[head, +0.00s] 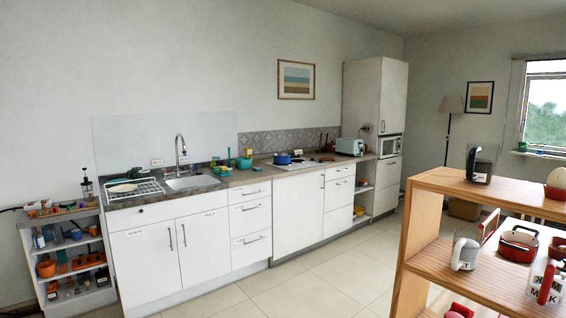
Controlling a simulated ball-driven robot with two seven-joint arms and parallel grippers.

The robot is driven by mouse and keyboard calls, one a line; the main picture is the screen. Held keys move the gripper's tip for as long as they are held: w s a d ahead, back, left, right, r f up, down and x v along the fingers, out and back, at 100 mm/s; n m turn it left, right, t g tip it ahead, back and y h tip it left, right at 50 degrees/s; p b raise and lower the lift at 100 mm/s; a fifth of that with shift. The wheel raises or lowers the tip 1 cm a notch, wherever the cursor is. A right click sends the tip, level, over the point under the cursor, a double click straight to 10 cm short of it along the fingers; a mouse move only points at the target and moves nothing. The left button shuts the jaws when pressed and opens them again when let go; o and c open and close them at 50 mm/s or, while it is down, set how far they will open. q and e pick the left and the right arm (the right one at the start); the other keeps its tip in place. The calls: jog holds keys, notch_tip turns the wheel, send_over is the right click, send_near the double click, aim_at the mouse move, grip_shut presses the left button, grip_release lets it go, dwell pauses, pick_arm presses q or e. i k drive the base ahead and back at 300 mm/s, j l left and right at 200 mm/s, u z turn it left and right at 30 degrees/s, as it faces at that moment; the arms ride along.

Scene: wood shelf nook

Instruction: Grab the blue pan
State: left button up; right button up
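The blue pan (282,158) sits on the white cooktop (300,164) of the kitchen counter, across the room near the middle of the head view. It looks small and far off. A dark handle-like shape lies just to its right, but I cannot tell whether it belongs to the pan. Neither of my grippers shows in the head view.
White cabinets (150,262) line the wall. A small loaded shelf (72,262) stands at far left. The tiled floor (300,290) between is clear.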

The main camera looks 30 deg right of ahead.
aim_at(278, 158)
jog(key=i+l+z, duration=0.15)
jog(key=i, duration=0.25)
jog(key=i+l+z, duration=0.1)
jog(key=i, duration=0.3)
jog(key=i+z, duration=0.2)
jog(key=i, duration=1.15)
jog(key=i+l+z, duration=0.1)
jog(key=i+z, duration=0.65)
jog(key=i+j+z, duration=0.15)
jog(key=i+z, duration=0.6)
jog(key=i, duration=0.95)
